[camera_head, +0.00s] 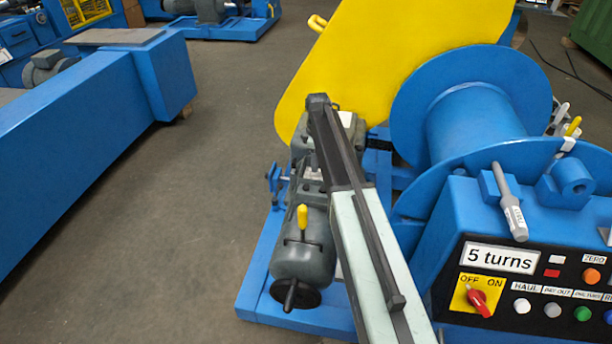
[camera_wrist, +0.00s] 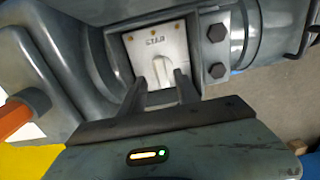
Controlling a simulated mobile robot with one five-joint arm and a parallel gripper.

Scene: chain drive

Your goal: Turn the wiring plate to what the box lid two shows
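The wiring plate (camera_wrist: 160,48) is a pale plate set in a recess of a grey motor housing in the wrist view. It bears a raised light knob (camera_wrist: 162,70) and small lettering that seems to read STAR, upside down in this view. My gripper (camera_wrist: 161,80) is open, its two dark fingers apart just below the knob, one to each side. I cannot tell whether they touch the plate. In the head view my arm reaches over the grey motor (camera_head: 303,245) and hides the gripper. I cannot make out box lid two in either view.
A yellow guard (camera_head: 350,55) stands behind the motor, with a blue drum (camera_head: 475,120) to its right. A control panel (camera_head: 500,258) reads "5 turns". In the wrist view an orange handle (camera_wrist: 14,118) lies left. Floor (camera_head: 190,200) is open to the left.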

